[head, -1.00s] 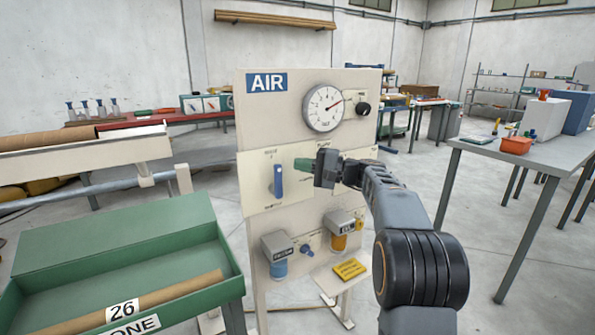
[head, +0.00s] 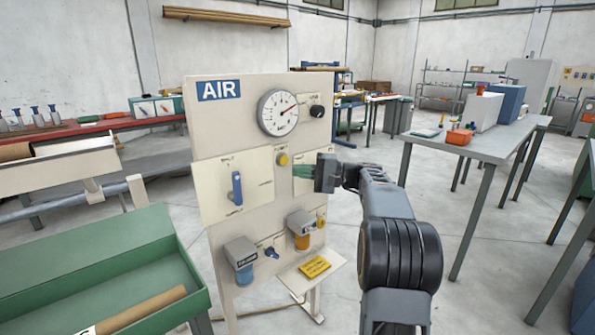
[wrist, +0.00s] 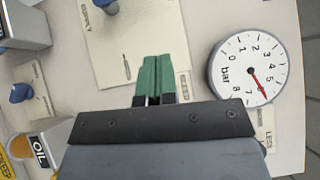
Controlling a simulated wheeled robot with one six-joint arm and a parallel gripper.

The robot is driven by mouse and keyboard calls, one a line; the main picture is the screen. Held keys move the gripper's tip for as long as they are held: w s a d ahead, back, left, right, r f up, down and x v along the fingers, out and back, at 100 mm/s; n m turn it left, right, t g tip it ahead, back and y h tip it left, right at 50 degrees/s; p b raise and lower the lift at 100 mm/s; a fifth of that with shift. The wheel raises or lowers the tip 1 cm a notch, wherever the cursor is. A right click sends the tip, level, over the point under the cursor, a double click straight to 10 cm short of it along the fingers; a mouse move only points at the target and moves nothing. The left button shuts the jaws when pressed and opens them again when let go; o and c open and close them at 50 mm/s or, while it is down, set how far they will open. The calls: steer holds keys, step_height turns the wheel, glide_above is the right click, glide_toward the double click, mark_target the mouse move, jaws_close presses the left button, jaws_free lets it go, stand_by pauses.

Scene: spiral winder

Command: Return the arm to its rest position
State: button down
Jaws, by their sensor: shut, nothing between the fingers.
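My gripper (head: 303,172) has green fingertips and is raised in front of the right side of the cream AIR panel (head: 222,135). In the wrist view, the green fingers (wrist: 157,75) are together with nothing between them. They point at the panel face; whether they touch it I cannot tell. My dark grey arm reaches up from the lower right in the head view. The fingers lie right of the blue valve lever (head: 237,188), which stands upright, and below the round gauge (head: 278,113). In the wrist view the gauge (wrist: 243,68) has its red needle near 6.
A yellow button (head: 282,159) and a black knob (head: 316,111) are on the panel. Filter bowls and a yellow-signed shelf (head: 315,267) jut out below. A green bin (head: 95,250) stands at lower left, a grey table (head: 470,145) at right. Floor between panel and table is clear.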

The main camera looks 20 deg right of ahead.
steer(key=s+a+r+n+g+h+p, duration=0.1)
steer(key=s+a+r+g+h+p, duration=0.15)
steer(key=s+a+h+p, duration=0.35)
steer(key=s+a+r+g+h+p, duration=0.1)
steer(key=s+a+r+g+p, duration=0.15)
steer(key=s+a+p, duration=0.4)
steer(key=s+n+h+p, duration=0.5)
steer(key=s+h+p, duration=0.4)
steer(key=s+p, duration=0.4)
steer(key=shift+s+f+n+g, duration=0.15)
steer(key=shift+s+n+g, duration=0.25)
steer(key=shift+s, duration=0.05)
